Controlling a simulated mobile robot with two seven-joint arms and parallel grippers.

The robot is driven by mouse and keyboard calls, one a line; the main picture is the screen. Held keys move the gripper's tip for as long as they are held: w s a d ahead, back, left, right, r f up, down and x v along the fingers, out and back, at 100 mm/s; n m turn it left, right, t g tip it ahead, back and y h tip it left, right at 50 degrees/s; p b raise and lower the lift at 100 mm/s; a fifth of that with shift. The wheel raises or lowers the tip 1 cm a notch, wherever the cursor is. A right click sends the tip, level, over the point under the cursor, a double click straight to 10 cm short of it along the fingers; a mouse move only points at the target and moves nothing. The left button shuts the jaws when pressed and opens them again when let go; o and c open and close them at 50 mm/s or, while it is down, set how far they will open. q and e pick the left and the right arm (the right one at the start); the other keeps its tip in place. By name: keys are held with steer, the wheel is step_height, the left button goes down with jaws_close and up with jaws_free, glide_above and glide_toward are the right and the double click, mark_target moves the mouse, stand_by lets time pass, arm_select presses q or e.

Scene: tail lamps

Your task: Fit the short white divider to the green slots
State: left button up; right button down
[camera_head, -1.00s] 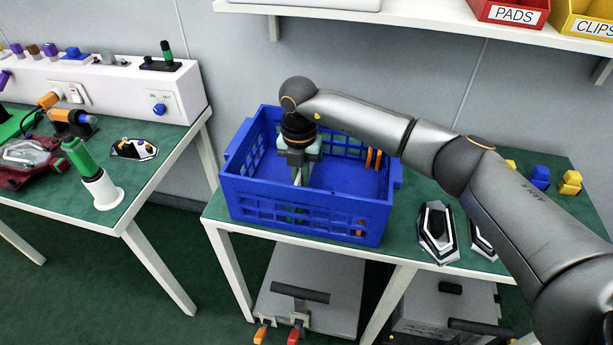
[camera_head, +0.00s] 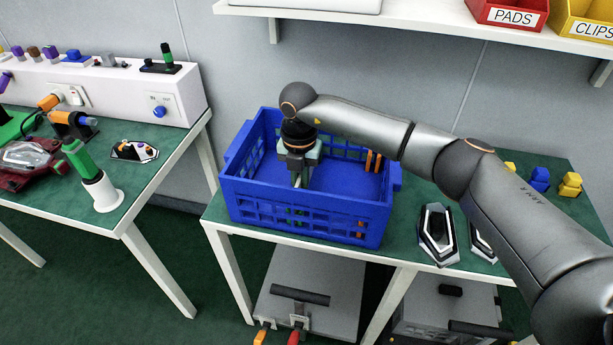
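A blue crate (camera_head: 240,200) stands on the middle table. My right gripper (camera_head: 298,181) points down inside its left half. A thin pale strip shows at its fingertips, and I cannot tell whether this is the white divider or the fingers themselves. Green marks (camera_head: 291,214) show through the crate's front wall below the gripper; they may be the green slots. Orange strips (camera_head: 373,161) stand at the crate's right inner wall, with another orange bit low at the front right. No short white divider can be made out clearly. My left gripper is not in view.
Two black-and-white lamps (camera_head: 437,232) lie right of the crate, partly under my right arm. Yellow and blue blocks (camera_head: 540,178) sit at the table's back right. A left table holds a green-and-white cylinder (camera_head: 101,190). A shelf with bins (camera_head: 508,14) runs above.

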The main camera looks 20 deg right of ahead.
steer(key=shift+s+a+f, duration=0.1)
steer(key=shift+s+f, duration=0.05)
steer(key=shift+f, duration=0.2)
steer(key=c, duration=0.9)
jaws_free()
steer(key=shift+r, duration=0.1)
step_height(320, 180, up, 13)
steer(key=shift+f, duration=0.2)
